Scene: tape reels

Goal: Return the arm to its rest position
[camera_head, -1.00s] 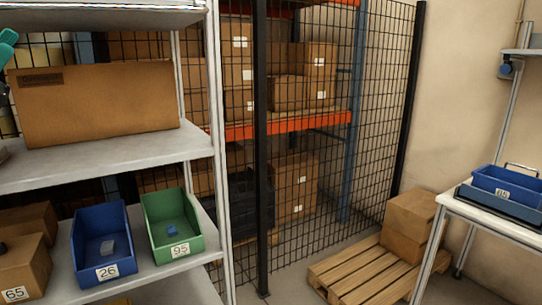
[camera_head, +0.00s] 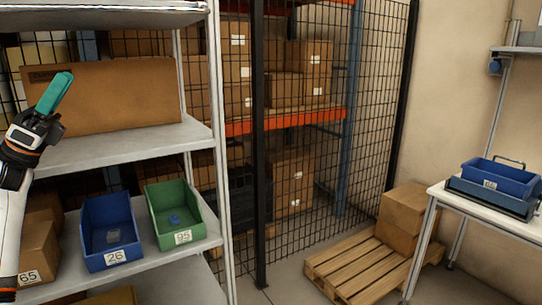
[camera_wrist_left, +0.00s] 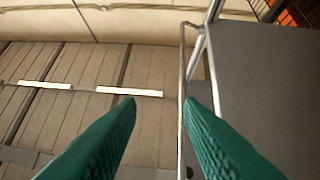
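My left gripper (camera_head: 56,92) has teal fingers and a white and black wrist. It is raised at the left of the head view, in front of the large brown carton on the upper shelf. In the left wrist view its two fingers (camera_wrist_left: 160,102) stand apart with nothing between them, so it is open and empty. My left arm (camera_head: 12,222) comes up along the left edge of the head view. My right gripper is not in view.
The shelf rack holds a large carton (camera_head: 112,95), a blue bin (camera_head: 122,257) marked 26 and a green bin (camera_head: 200,226) marked 95. A wire fence, a pallet (camera_head: 350,268) with cartons, and a white table (camera_head: 450,200) with a blue bin (camera_head: 505,178) stand to the right.

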